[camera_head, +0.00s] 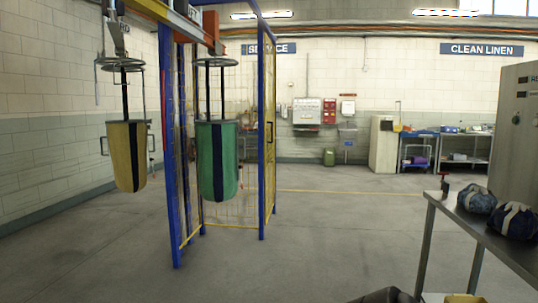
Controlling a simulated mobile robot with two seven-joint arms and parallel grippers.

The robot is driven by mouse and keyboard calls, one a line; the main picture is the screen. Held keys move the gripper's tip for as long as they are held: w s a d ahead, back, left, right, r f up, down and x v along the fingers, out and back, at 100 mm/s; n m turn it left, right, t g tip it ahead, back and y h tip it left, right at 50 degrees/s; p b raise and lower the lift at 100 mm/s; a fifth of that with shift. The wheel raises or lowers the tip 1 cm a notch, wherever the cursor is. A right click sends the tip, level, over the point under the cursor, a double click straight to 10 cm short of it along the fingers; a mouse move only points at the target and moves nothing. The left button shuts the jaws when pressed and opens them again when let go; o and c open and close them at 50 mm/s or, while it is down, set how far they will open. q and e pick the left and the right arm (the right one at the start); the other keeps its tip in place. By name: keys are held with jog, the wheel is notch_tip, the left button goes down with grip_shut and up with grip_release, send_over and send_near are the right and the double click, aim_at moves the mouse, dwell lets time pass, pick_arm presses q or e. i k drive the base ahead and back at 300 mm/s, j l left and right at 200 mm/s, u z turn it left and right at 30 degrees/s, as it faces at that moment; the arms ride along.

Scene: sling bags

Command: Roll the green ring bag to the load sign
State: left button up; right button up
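The green bag (230,160) with a dark vertical stripe hangs upright from a metal ring (217,62) under the overhead rail (200,22). It hangs above the floor, left of centre, between blue posts. A yellow bag (120,160) with a dark stripe hangs from a similar ring farther left. I cannot make out a sign reading "load". Neither of my grippers shows clearly.
A blue frame (266,130) with yellow mesh panels stands around and behind the green bag. At the lower right a metal table (470,228) holds bundled blue bags (513,222) beside a grey cabinet (519,125). The middle floor (320,235) is clear. A "CLEAN LINEN" sign (481,49) hangs on the back wall.

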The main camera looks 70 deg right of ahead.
aim_at(217, 157)
jog(key=z, duration=1.75)
jog(key=i+u, duration=0.1)
jog(key=u, duration=0.2)
jog(key=i+u, duration=0.35)
jog(key=i, duration=1.2)
jog(key=i+l+u, duration=0.1)
jog(key=i, duration=1.25)
jog(key=i+u, duration=0.25)
jog(key=i, duration=0.4)
jog(key=i+l+u, duration=0.2)
jog(key=i, duration=0.45)
jog(key=i+j+z, duration=0.1)
jog(key=i, duration=0.6)
jog(key=i+j+z, duration=0.1)
jog(key=i, duration=0.55)
jog(key=i+j+z, duration=0.1)
jog(key=i+z, duration=0.25)
jog(key=i, duration=1)
